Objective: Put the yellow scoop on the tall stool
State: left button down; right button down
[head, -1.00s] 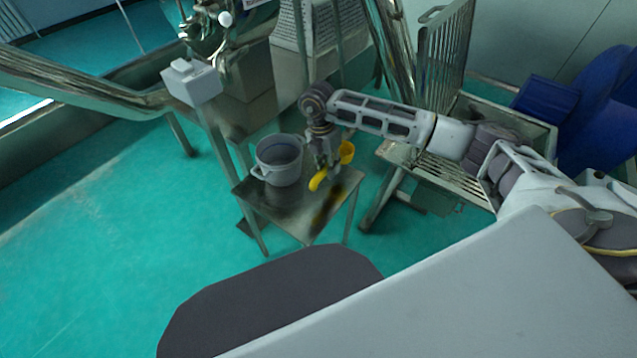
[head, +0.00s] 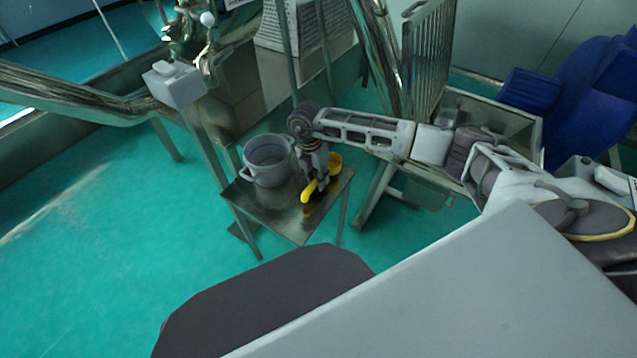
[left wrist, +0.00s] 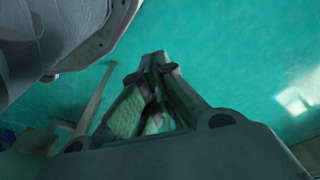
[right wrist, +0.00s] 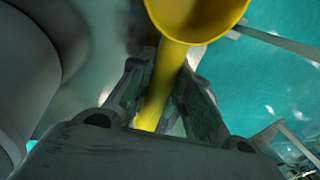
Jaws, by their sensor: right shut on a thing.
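The yellow scoop (head: 309,190) is in my right gripper (head: 316,181), over the right part of the tall metal stool (head: 290,224). In the right wrist view, my right gripper (right wrist: 160,88) is shut on the scoop's handle, and the yellow bowl (right wrist: 195,18) sticks out beyond the fingers. The scoop is just above or on the stool top; I cannot tell whether it touches. My left gripper (left wrist: 160,62) shows only in the left wrist view, its fingertips together over the green floor, with nothing seen in it.
A grey bucket (head: 268,162) stands on the stool, close to the left of my right gripper. A metal frame (head: 430,75) with a slatted tray stands behind and right. A white box (head: 175,84) on a post is at the back left. Green floor is open at left.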

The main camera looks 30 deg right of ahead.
jog(key=shift+f, duration=1)
pick_arm(q)
jog(key=shift+s+d+r, duration=0.15)
jog(key=shift+r, duration=0.45)
pick_arm(e)
jog(key=shift+f, duration=0.15)
pick_arm(q)
jog(key=shift+w, duration=0.25)
pick_arm(e)
jog(key=c, duration=1.3)
grip_release()
pick_arm(q)
jog(key=shift+r, duration=0.1)
